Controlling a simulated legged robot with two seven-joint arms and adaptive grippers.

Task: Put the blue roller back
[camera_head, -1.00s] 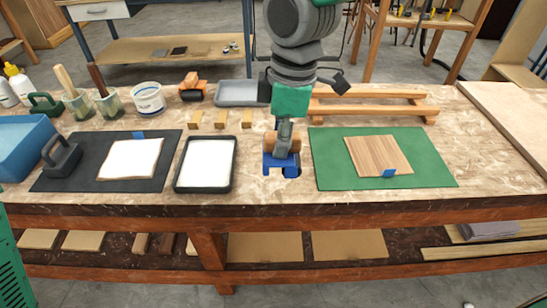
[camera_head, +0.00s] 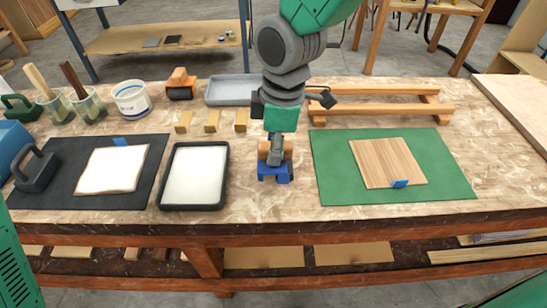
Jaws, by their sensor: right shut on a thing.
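The blue roller (camera_head: 275,174) has a blue lower part and a tan wooden-looking part above it. It is at the middle front of the workbench (camera_head: 262,203), between the white-filled black tray (camera_head: 194,176) and the green mat (camera_head: 333,184). My right gripper (camera_head: 276,154) comes down from above and is shut on the roller, covering part of it. I cannot tell whether the roller touches the bench. A similar orange roller (camera_head: 180,85) stands at the back left. My left gripper is not in view.
A grey tray (camera_head: 230,91) and wooden rails (camera_head: 375,110) lie behind the gripper. Several small wood blocks (camera_head: 212,121) sit left of my wrist. A wood panel (camera_head: 387,160) lies on the green mat. A black mat (camera_head: 60,195) with a white sheet is at left.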

